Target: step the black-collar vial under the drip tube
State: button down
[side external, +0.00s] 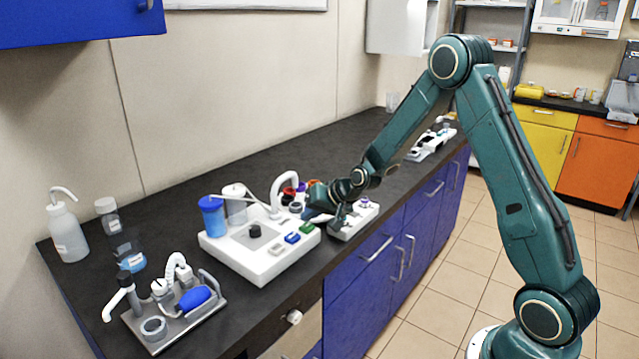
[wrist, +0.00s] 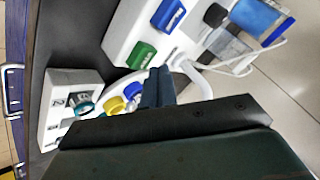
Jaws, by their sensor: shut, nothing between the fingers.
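My gripper (side external: 312,212) is at the front right of the white bioreactor unit (side external: 262,268), close above its green button (side external: 306,228). In the wrist view my gripper's fingers (wrist: 158,86) are together and empty, beside the green button (wrist: 142,54). The white curved drip tube (side external: 276,190) arches over the unit; part of it shows in the wrist view (wrist: 196,80). Small coloured collars cluster by the tube, including a red one (side external: 290,191) and a yellow one (wrist: 116,105). I cannot make out the black-collar vial; my fingers hide part of the cluster.
The unit also carries a blue button (side external: 292,238), a black knob (side external: 255,231) and a blue cup (side external: 211,216). A smaller white block (side external: 352,222) stands to its right. A grey tray (side external: 180,325) with a second apparatus is at front left.

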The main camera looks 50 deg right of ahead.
aim_at(311, 228)
jog(key=shift+f, duration=0.8)
dwell(0.9)
jog(key=shift+r, duration=0.85)
dwell(0.3)
jog(key=shift+r, duration=2.5)
